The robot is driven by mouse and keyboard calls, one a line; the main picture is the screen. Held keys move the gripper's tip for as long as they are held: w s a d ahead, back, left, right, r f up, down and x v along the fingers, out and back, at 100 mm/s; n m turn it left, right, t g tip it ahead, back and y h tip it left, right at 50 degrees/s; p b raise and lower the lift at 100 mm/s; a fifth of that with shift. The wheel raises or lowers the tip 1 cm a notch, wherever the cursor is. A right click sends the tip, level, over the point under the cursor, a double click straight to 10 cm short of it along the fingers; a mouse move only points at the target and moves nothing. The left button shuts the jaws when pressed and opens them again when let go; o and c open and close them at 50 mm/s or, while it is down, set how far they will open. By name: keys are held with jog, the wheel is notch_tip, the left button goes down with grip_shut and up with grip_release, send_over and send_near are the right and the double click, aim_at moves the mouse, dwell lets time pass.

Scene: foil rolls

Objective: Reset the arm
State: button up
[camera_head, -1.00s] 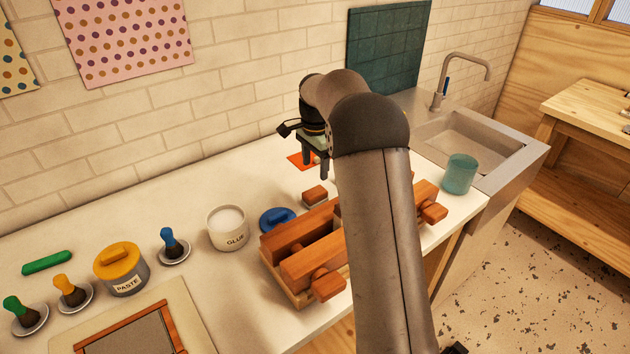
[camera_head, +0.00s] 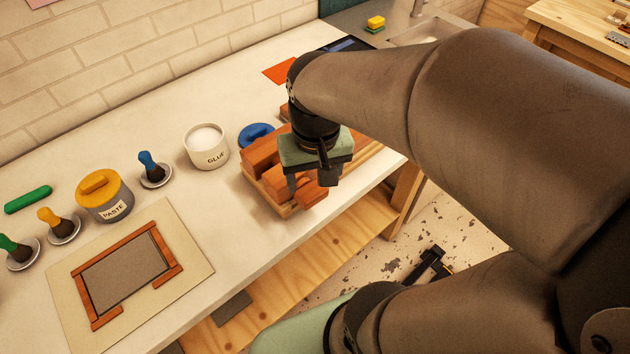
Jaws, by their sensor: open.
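My arm (camera_head: 460,120) is bent and fills much of the right side of the view.
A white glue pot (camera_head: 206,146), a blue lid (camera_head: 256,135) and a yellow-lidded paste jar (camera_head: 104,196) stand left of the press. A brush on a dish (camera_head: 154,170) is near them. A framed board (camera_head: 128,272) lies front left. An orange sheet (camera_head: 281,70) lies behind.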

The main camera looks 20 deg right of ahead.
jog(key=shift+n, duration=0.8)
jog(key=s, duration=0.1)
jog(key=s+f, duration=0.1)
jog(key=s, duration=0.1)
jog(key=s+f, duration=0.1)
jog(key=shift+s+a, duration=0.15)
jog(key=shift+s, duration=0.1)
